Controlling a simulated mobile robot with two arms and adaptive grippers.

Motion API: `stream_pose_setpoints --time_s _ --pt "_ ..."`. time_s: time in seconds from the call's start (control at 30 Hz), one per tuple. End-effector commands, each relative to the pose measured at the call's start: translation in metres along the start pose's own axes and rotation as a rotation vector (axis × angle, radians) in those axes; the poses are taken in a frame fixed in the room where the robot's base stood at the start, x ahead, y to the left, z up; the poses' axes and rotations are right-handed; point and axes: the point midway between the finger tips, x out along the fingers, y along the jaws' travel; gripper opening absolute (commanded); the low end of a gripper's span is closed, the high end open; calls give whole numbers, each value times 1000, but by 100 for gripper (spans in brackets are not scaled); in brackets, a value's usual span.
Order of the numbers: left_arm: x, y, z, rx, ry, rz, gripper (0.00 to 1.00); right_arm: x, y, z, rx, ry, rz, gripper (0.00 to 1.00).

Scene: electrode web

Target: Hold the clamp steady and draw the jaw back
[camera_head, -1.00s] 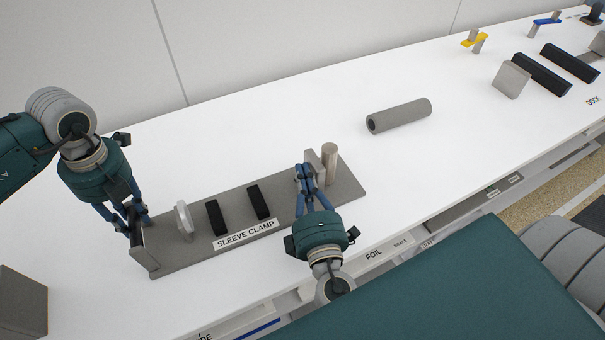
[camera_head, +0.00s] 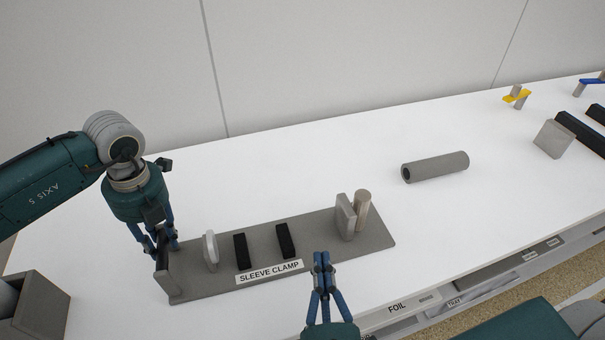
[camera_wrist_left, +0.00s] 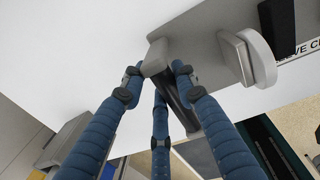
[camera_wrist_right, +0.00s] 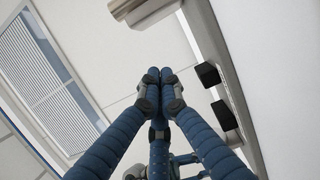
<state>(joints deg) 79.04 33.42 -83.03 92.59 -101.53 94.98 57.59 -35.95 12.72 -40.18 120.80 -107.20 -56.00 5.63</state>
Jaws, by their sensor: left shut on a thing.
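The sleeve clamp has a long grey base plate (camera_head: 205,290) on the white table, with a label on its front edge. A pale rounded plate (camera_head: 210,250) and two black blocks (camera_head: 283,240) stand between. My right gripper (camera_head: 322,262) is shut and empty, in front of the clamp, apart from the jaw.
A grey hollow cylinder (camera_head: 437,166) lies behind and right of the clamp. A grey box (camera_head: 42,305) stands at the front left. A grey block (camera_head: 553,139) and black bars (camera_head: 585,135) are at the far right.

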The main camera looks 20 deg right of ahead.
Motion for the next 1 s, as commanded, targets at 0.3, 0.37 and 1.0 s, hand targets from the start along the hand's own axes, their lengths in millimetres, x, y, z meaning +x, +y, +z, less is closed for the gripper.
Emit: stream_pose_setpoints --time_s 0.3,0.37,1.0 --pt "6 2 -4 6 13 8 0 0 -1 0 0 1 0 0" --pt "6 2 -4 6 13 8 0 0 -1 0 0 1 0 0" --pt "-12 1 0 1 1 5 51 0 0 0 0 1 0 0"
